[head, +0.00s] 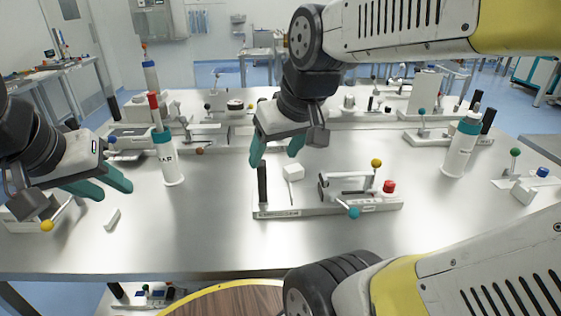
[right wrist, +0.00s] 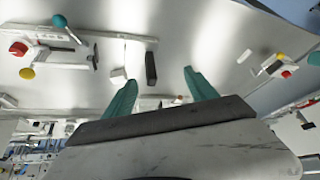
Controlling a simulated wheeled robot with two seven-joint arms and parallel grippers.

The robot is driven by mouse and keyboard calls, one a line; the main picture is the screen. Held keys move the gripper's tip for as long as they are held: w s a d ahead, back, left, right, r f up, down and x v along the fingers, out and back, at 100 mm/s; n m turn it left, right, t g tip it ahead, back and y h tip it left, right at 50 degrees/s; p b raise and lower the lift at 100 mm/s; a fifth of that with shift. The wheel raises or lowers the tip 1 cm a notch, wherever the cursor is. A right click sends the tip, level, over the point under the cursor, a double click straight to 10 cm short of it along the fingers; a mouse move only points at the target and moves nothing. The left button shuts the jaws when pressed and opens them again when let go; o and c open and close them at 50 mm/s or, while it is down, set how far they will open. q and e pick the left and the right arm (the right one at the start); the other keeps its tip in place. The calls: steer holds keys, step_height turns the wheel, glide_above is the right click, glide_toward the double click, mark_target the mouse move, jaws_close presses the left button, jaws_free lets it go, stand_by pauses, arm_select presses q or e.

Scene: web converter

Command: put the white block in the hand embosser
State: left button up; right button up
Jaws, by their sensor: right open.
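A small white slab-like block (head: 112,218) lies alone on the table at the left; the right wrist view also shows it (right wrist: 244,57). A lever device (head: 325,208) with a black post and yellow, red and teal knobs stands at centre; it may be the hand embosser, but its label is unreadable. Another small white block (head: 293,172) sits at this device, behind its base. My right gripper (head: 277,158) is open and empty above the post end of the device. My left gripper (head: 108,188) is open and empty, above and behind the loose block.
A white bottle with a red tip (head: 168,160) stands between my grippers. Another bottle (head: 460,148) stands at the right. Several more lever devices line the table's back and right. The front of the table (head: 190,235) is clear.

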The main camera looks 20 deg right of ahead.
steer(key=n+g+h, duration=0.5)
steer(key=n+h, duration=0.1)
steer(key=n, duration=1.1)
glide_toward(294, 167)
steer(key=shift+x, duration=1)
steer(key=shift+d+f, duration=0.15)
steer(key=shift+f, duration=0.15)
steer(key=x, duration=0.7)
steer(key=shift+f, duration=0.25)
steer(key=shift+r, duration=0.1)
jaws_close()
